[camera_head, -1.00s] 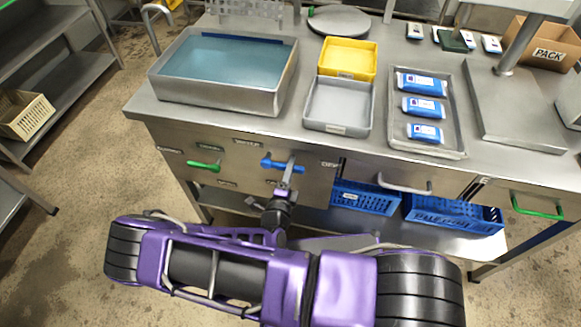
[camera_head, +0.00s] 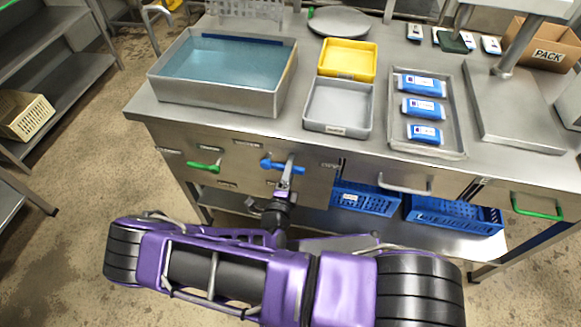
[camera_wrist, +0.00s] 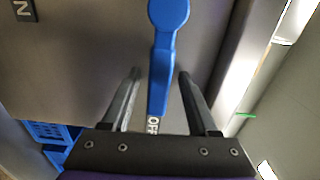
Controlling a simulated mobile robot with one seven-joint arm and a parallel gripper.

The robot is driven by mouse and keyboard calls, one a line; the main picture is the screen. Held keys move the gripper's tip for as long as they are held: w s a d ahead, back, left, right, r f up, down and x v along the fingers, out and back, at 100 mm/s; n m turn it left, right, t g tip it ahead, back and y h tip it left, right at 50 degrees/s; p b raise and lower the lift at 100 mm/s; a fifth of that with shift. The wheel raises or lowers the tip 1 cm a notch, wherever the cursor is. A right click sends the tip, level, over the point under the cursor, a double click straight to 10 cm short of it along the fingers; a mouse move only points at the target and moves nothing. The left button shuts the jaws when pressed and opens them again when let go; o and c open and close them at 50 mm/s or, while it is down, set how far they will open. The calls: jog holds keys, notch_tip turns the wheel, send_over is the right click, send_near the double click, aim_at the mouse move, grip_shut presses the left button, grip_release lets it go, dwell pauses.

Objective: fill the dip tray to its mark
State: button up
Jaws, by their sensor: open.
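The dip tray (camera_head: 215,97) is a large grey metal basin at the back left of the bench, holding blue water (camera_head: 225,62). A dark blue band (camera_head: 240,42) runs along its inner back wall. My gripper (camera_head: 287,178) is open at this handle. In the wrist view its two fingers (camera_wrist: 159,78) stand either side of the handle, with gaps visible. A label by the handle is partly hidden.
A green handle (camera_head: 204,166) is left of the blue one. A yellow tray (camera_head: 348,72), a grey tray (camera_head: 338,130) and a tray of blue packs (camera_head: 447,152) stand on the bench. Blue crates (camera_head: 452,214) sit below. A drawer handle (camera_head: 405,185) sticks out at right.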

jog(key=v, duration=1.7)
jog(key=shift+s+b, duration=0.15)
jog(key=shift+b, duration=0.25)
jog(key=shift+r, duration=0.1)
